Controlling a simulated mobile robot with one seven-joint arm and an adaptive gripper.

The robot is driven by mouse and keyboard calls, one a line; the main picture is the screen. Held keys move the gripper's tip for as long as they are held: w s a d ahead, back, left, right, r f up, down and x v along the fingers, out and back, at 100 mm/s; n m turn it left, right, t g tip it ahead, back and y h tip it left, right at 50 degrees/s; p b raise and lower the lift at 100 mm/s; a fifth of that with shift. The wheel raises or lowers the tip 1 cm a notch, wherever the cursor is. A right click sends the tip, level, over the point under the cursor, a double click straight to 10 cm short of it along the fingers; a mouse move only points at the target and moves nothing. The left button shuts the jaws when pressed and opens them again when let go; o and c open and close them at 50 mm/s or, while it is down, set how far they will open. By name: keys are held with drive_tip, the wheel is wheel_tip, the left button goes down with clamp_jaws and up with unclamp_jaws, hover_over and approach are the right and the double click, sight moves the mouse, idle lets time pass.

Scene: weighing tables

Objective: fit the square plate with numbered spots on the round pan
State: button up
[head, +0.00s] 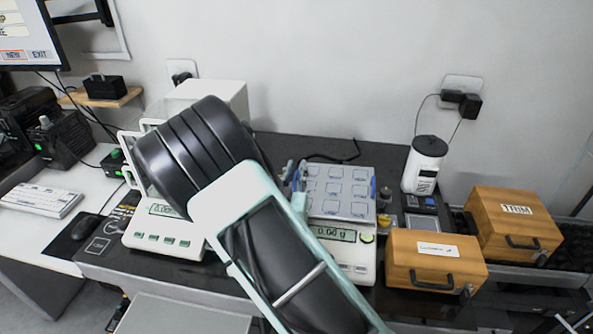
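The square plate (340,192) is light grey, with rows of pale square spots and blue strips at its left and right edges. It is above the right-hand balance (354,255), whose display reads 0.00 g. No round pan shows there; the plate covers that area, and I cannot tell whether the plate touches a pan or is level on it. My arm crosses the middle of the view and hides most of my gripper. Only a small grey-blue part, seemingly of my gripper (289,172), shows at the plate's left edge. Its grip on the plate cannot be made out.
A second balance (160,237) with a white draft shield stands left, partly behind my arm. Right of the plate are a white cylindrical device (425,165) and two wooden boxes (436,262) (513,222). A keyboard (42,200) lies far left. The wall is close behind.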

drive_tip(key=shift+o, duration=0.5)
drive_tip(key=shift+s+f, duration=0.25)
drive_tip(key=shift+f, duration=0.65)
drive_tip(key=shift+w+r+p, duration=0.15)
drive_tip(key=shift+r+p, duration=0.55)
drive_tip(key=shift+p, duration=0.3)
drive_tip(key=s, duration=0.3)
drive_tip(key=s+a+b, duration=0.1)
drive_tip(key=s, duration=0.3)
drive_tip(key=s+a, duration=0.1)
drive_tip(key=s, duration=0.3)
drive_tip(key=shift+s+a+r+b, duration=0.1)
drive_tip(key=shift+s+r+b, duration=0.1)
drive_tip(key=shift+s+b, duration=0.1)
drive_tip(key=shift+w, duration=0.1)
